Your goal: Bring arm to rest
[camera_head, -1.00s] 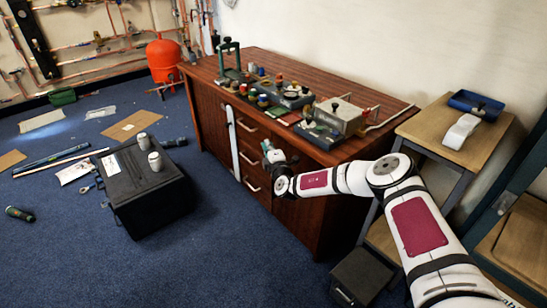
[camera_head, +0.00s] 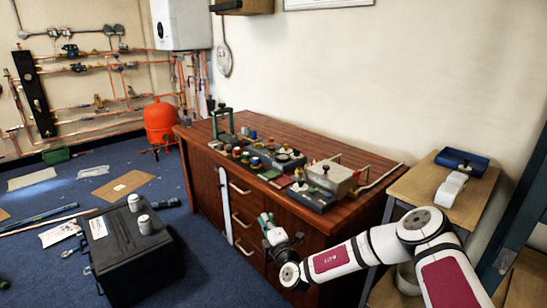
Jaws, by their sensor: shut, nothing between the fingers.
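My arm (camera_head: 385,243) reaches in from the lower right, white with dark red panels, bent at the elbow. My gripper (camera_head: 268,222) is in front of the drawers of the wooden cabinet (camera_head: 312,236), below the edge of its top. It points up and away from me. The gripper is shut and empty, and its fingertips are small in this view. I cannot tell whether it touches the cabinet front.
The cabinet top holds several tools and fittings, with a grey box (camera_head: 331,177) near the right end. A wooden stand (camera_head: 416,190) with a blue tray (camera_head: 462,162) is at the right. A black case (camera_head: 129,257) with two cans stands on the floor left. Blue carpet lies between.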

